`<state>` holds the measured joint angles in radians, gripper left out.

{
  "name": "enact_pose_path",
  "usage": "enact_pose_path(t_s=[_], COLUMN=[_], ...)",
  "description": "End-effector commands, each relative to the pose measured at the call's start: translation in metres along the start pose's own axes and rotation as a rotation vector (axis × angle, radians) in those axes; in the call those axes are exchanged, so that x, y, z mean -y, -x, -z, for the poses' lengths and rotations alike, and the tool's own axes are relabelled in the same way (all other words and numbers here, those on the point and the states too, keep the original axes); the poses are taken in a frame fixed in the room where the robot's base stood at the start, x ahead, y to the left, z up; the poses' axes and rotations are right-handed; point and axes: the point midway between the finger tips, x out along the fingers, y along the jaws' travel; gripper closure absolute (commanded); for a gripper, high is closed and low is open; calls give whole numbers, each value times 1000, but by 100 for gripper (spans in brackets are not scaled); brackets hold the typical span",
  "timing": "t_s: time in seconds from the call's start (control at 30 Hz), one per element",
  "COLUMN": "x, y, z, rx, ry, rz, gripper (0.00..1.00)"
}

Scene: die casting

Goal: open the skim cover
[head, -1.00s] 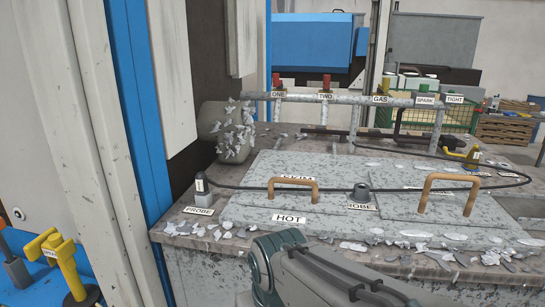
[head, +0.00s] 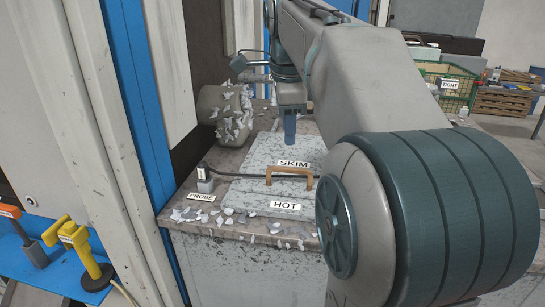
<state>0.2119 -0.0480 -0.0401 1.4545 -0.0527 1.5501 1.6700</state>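The skim cover (head: 245,190) is a speckled grey plate lying flat on the furnace top, with SKIM and HOT labels. Its tan bar handle (head: 289,176) stands up near its front edge. My gripper (head: 290,140) hangs pointing down above the back part of the cover, behind the handle and apart from it. Its fingers are small and seen edge-on, so their opening is unclear. My arm hides the right side of the cover and the other lid beside it.
A black cable runs from the probe holder (head: 205,180) across the cover near the handle. A grey lump with metal flakes (head: 222,112) sits at the back left. Blue and white door panels (head: 125,90) stand close on the left. Flakes litter the front edge.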

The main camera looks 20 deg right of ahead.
Motion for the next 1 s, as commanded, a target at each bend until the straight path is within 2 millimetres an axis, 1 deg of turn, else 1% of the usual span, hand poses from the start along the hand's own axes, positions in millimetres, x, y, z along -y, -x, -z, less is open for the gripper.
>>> enact_pose_path(t_s=[0.03, 0.17, 0.27, 0.37, 0.47, 0.57, 0.8, 0.9, 1.0], x=[7, 14, 15, 16, 15, 15, 15, 15, 15], y=[7, 18, 18, 11, -4, -23, -73, -91, -104], z=[5, 12, 14, 14, 14, 14, 15, 15, 15], rx=[-5, -13, -16, -16, -16, -16, -16, -16, -15], ry=[-73, -199, -237, -245, -243, -243, -241, -241, -240], rz=[2, 3, 1, 1, 0, -1, -2, -1, 0], gripper=[66, 66, 66, 66, 66, 66, 66, 66, 66])
